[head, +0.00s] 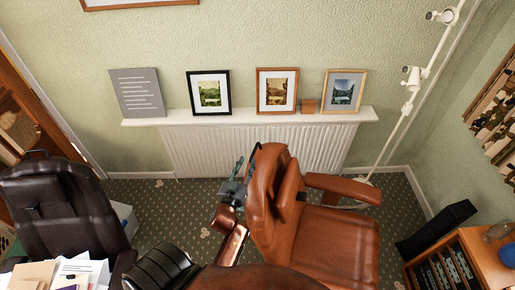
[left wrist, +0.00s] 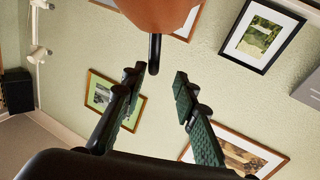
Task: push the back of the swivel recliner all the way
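The swivel recliner is brown leather, with its back (head: 271,195) standing upright and its seat (head: 335,238) to the right of the back in the head view. A slim black bar shows at the back's upper left edge. My left gripper (head: 244,170) is beside the back's left side, close to this bar. In the left wrist view the brown leather (left wrist: 158,14) is at the top, with the black bar (left wrist: 154,52) extending from it towards the gap between my fingertips (left wrist: 157,82). The fingers are apart with nothing gripped; contact is unclear. My right gripper is not visible.
A white radiator (head: 250,150) under a shelf with framed pictures stands behind the recliner. A dark office chair (head: 62,210) is at left. A cream lamp pole (head: 398,130) and a wooden cabinet (head: 480,255) are at right. Patterned carpet shows between.

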